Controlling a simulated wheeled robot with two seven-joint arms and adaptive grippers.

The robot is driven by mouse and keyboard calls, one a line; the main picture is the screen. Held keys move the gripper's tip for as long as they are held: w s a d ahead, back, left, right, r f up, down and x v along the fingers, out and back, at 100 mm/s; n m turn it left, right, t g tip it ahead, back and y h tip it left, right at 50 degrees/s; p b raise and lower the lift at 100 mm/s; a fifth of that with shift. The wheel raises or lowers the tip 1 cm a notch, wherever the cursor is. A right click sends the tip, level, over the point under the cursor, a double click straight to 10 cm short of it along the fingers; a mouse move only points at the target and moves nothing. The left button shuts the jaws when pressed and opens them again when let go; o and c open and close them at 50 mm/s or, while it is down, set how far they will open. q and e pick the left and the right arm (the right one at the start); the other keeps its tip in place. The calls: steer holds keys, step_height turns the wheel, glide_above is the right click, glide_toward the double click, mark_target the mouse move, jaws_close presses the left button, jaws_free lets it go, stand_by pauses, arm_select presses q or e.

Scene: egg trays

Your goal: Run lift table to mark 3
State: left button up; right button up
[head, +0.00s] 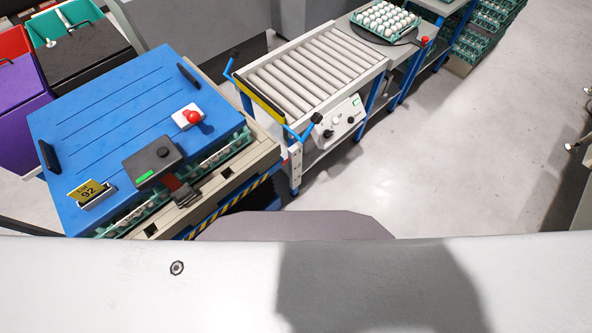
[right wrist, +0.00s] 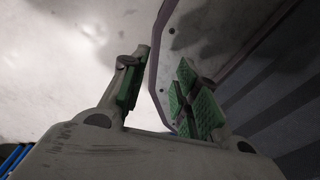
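The lift table (head: 231,203) is at the left in the head view, with a yellow-and-black striped edge. It carries a beige deck with egg trays (head: 228,150) under a blue lid (head: 110,115). A dark box with a green display (head: 152,165) sits at the lid's near edge. A red button on a white base (head: 190,117) is on the lid. No numbered lift marks are readable. My right gripper (right wrist: 160,97) is open and empty in the right wrist view, its green-padded fingers apart, away from the table. My left gripper is not in view.
A roller conveyor (head: 305,68) with a knobbed control panel (head: 340,118) stands right of the lift table. A tray of eggs (head: 385,20) sits beyond it. A yellow card reading 92 (head: 88,190) stands on the lid. Bins (head: 85,50) are behind left. Floor at right is clear.

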stand_by(0.4)
jaws_close()
stand_by(1.2)
